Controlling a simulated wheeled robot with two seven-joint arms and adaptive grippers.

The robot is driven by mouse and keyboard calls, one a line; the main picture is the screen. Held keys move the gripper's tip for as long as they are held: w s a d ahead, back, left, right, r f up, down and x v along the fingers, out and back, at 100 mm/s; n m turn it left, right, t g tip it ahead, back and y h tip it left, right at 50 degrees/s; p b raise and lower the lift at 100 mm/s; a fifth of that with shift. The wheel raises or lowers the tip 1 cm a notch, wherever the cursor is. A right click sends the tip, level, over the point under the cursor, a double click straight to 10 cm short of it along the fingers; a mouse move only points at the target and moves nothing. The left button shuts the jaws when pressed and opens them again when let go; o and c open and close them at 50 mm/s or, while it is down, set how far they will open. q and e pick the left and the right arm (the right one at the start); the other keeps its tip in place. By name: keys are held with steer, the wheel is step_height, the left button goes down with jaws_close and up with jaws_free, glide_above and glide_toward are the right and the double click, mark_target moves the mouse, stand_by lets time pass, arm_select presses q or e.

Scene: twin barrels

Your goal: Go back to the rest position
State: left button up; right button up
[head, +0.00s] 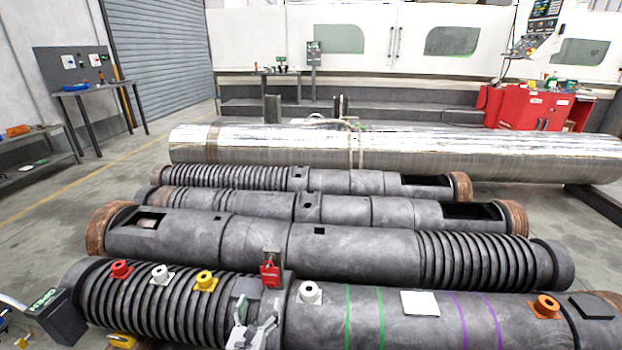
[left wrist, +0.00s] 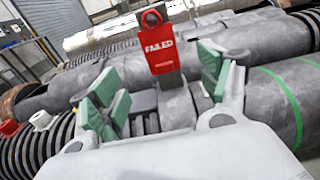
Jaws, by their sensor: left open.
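My left gripper (head: 254,335) is low in the middle of the head view, over the nearest dark barrel (head: 400,318). In the left wrist view its green-padded fingers (left wrist: 160,90) are spread apart with nothing between the pads. A red tag marked FAILED (left wrist: 159,50) stands just beyond the fingers, on a grey upright piece. The tag also shows in the head view (head: 270,275) on the nearest barrel, apart from the gripper. My right gripper does not show.
The nearest barrel carries red (head: 121,269), white (head: 161,274), yellow (head: 205,281) and orange (head: 546,306) fittings, and a white plate (head: 420,303). More dark barrels (head: 340,245) and a shiny cylinder (head: 400,150) lie behind. A box marked OPEN (head: 55,315) is at the lower left.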

arm_select(q)
steer(key=s+a+f+n+g+y, duration=0.1)
steer(key=a+f+n+g, duration=0.15)
steer(key=n, duration=0.95)
steer(key=s+a+f+n+g+y, duration=0.2)
steer(key=f+n+g, duration=0.1)
steer(key=n, duration=0.9)
steer(key=s+d+f+n+g+h, duration=0.2)
steer(key=s+d+n+g+h, duration=0.35)
steer(key=s+d+n, duration=0.3)
steer(key=s+f+n+g+p, duration=0.1)
steer(key=s+f, duration=0.3)
steer(key=s, duration=0.4)
steer(key=shift+s+d+f+n, duration=0.2)
steer(key=shift+s+d+n, duration=0.1)
steer(key=shift+s+n, duration=0.1)
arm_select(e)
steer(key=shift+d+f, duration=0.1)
